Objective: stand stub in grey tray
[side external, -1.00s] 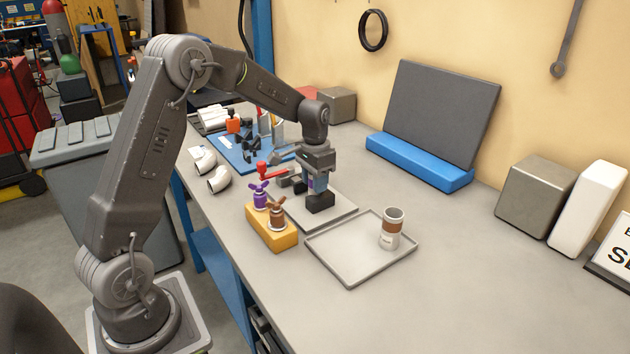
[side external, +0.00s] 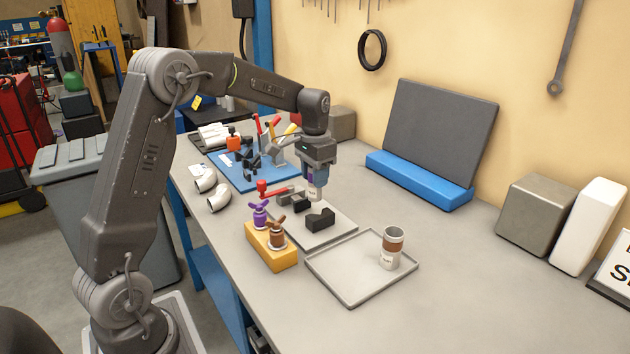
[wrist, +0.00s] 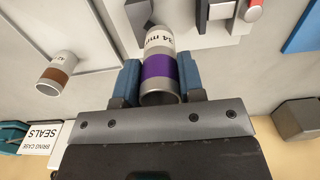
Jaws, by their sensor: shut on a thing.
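My gripper (side external: 316,172) is shut on a stub (wrist: 160,72), a pale tube with a purple band and a printed label. Its lower end (side external: 315,193) shows below the jaws, upright, above the clamp plate. The grey tray (side external: 345,280) lies flat to the right of and nearer than the gripper. A second stub with a brown band (side external: 391,247) stands upright in the tray's right part; it also shows in the wrist view (wrist: 57,72).
Below the gripper, a grey plate (side external: 338,229) carries black blocks (side external: 320,219) and a red-handled clamp (side external: 273,190). A yellow block (side external: 272,253) with purple and brown knobs stands beside the tray. The tray's left part is bare.

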